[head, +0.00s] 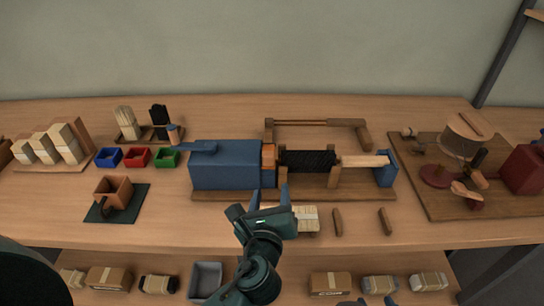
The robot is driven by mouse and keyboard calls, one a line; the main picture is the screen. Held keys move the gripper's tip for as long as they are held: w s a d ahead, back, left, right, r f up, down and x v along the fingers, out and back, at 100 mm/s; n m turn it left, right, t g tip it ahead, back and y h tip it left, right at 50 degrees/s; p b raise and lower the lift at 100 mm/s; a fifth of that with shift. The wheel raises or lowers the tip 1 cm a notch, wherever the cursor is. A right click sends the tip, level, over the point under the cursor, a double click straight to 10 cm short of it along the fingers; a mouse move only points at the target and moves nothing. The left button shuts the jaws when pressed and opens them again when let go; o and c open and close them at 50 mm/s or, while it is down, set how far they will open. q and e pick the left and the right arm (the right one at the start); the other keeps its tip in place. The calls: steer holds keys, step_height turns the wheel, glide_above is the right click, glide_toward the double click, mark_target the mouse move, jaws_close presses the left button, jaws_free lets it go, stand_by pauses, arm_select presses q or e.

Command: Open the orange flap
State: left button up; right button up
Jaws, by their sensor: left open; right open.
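The orange flap (268,157) is a small upright orange piece at the right end of the blue box (225,170), between it and a black ribbed roller (308,160). It looks shut against the box's end. My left gripper (270,194) is open and empty, its fingers pointing away from me, just in front of the machine and below the flap in the picture. It appears apart from the flap. Only fingertips of my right gripper (367,302) show at the bottom edge; the rest is out of view.
The machine stands on a wooden board (350,195) with a wooden frame (318,123) behind. A pale bristle bundle (306,217) lies beside my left gripper. Blue, red and green bins (137,157) and an orange container (113,190) stand left; another board (420,195) with apparatus stands right.

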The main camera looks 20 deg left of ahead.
mark_target(268, 157)
arm_select(q)
steer(key=m+y, duration=0.1)
steer(key=r+m+t, duration=0.1)
steer(key=shift+a+r+m+y+b, duration=0.25)
steer(key=shift+r+m+y+b, duration=0.05)
steer(key=shift+m+y+b, duration=0.1)
steer(key=shift+w+r, duration=0.1)
steer(key=shift+r, duration=0.15)
steer(key=shift+w+a+r+m, duration=0.1)
steer(key=shift+w+a+m, duration=0.05)
steer(key=shift+w+m, duration=0.15)
steer(key=x, duration=1.2)
steer(key=shift+w+a, duration=0.1)
steer(key=shift+w, duration=0.05)
jaws_close()
